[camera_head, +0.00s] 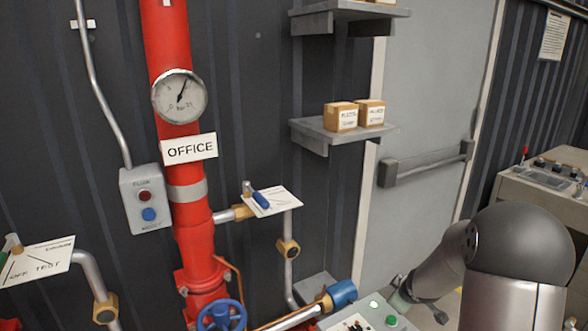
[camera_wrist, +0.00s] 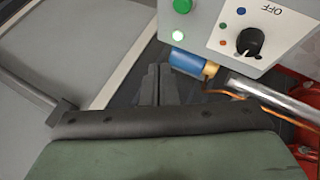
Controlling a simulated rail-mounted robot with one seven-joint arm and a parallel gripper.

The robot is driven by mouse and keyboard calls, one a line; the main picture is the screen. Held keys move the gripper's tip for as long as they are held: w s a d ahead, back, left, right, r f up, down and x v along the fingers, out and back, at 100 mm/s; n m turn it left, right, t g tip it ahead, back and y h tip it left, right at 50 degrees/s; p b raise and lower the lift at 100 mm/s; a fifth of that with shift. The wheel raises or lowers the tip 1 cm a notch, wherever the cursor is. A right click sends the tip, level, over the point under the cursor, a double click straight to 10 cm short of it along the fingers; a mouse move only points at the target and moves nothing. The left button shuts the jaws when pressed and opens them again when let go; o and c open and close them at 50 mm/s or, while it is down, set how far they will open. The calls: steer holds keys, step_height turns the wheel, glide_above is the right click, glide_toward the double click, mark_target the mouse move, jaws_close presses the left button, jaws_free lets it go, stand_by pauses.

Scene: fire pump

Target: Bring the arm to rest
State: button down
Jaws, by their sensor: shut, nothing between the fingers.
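My arm (camera_head: 515,262) reaches in from the lower right in the head view, bent down towards a control box at the bottom edge. My gripper (camera_wrist: 158,72) shows in the wrist view with its two dark fingers together and nothing between them. The fingers point towards the gap beside the control box (camera_wrist: 215,22), apart from it as far as I can tell. The box carries a green button, a lit green lamp and a black knob by the word OFF. In the head view the fingers are hard to make out.
A red riser pipe (camera_head: 178,90) with a gauge (camera_head: 180,96) stands left. A blue-ended pipe (camera_head: 340,294) lies close to the control box (camera_head: 362,318). Shelves (camera_head: 340,134), a grey door (camera_head: 425,110) and a console (camera_head: 545,185) stand behind.

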steer(key=s+a+r+m+g, duration=0.2)
steer(key=s+a, duration=0.3)
steer(key=s, duration=0.6)
steer(key=s+a+r+m+g+y, duration=0.1)
steer(key=s+a+r+m+g, duration=0.2)
steer(key=s, duration=0.8)
steer(key=s+a+r+m+g, duration=0.2)
steer(key=s+a+r, duration=0.3)
steer(key=s+a, duration=0.4)
steer(key=shift+s+a+r+m, duration=0.2)
steer(key=shift+s+m, duration=0.3)
steer(key=shift+s, duration=0.65)
